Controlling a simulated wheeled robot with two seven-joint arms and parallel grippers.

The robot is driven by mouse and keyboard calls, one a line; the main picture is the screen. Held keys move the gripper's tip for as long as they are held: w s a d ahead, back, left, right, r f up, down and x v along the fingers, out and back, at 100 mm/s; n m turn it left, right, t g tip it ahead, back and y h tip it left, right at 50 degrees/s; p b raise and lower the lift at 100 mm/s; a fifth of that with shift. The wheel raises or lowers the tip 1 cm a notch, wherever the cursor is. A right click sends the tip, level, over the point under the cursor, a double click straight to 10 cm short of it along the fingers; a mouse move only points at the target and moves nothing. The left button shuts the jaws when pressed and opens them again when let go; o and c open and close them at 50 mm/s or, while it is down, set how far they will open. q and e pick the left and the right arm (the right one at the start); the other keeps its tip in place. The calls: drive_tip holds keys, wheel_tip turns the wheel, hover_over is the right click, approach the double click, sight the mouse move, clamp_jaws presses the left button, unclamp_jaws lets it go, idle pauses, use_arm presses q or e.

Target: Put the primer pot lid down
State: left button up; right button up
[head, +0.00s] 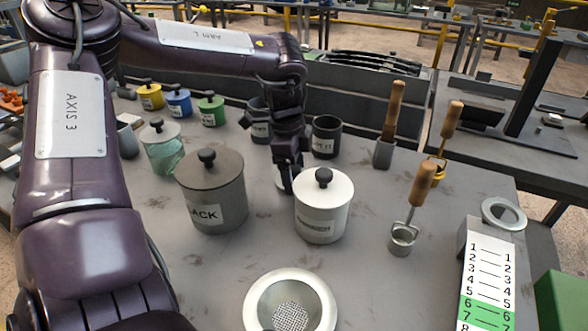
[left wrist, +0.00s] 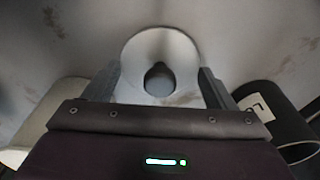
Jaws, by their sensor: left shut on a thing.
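A pale round lid (left wrist: 160,44) with a dark knob (left wrist: 159,80) is between the two fingers of my left gripper (left wrist: 157,88) in the left wrist view. The fingers are shut on its sides. In the head view my left gripper (head: 288,186) points down just behind the white pot (head: 321,218), and only a pale edge of the lid (head: 281,182) shows. I cannot tell whether the lid touches the table. The white pot has its own lid with a black knob on. Its label is too small to read. My right gripper is not in view.
A grey pot (head: 212,208) labelled "ACK" stands left of the gripper. A dark cup (head: 327,137) and another dark cup (head: 260,130) stand behind. A dish with a mesh centre (head: 256,300) is in front. Wooden-handled tools stand at right. Table between white pot and tools is clear.

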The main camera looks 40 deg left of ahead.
use_arm(q)
drive_tip(key=shift+f, duration=0.15)
drive_tip(key=o, duration=1)
drive_tip(key=shift+c, duration=0.2)
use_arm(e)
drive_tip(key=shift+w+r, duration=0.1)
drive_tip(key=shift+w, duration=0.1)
use_arm(q)
drive_tip(key=shift+r, duration=0.3)
wheel_tip(320, 180, up, 12)
drive_tip(key=a, duration=0.1)
drive_tip(key=shift+s+p, duration=0.35)
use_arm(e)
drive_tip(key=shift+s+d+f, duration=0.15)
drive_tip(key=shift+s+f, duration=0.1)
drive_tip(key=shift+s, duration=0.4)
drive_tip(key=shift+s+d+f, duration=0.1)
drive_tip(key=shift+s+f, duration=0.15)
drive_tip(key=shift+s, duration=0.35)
use_arm(q)
drive_tip(key=shift+a+f, duration=0.1)
drive_tip(key=shift+f, duration=0.05)
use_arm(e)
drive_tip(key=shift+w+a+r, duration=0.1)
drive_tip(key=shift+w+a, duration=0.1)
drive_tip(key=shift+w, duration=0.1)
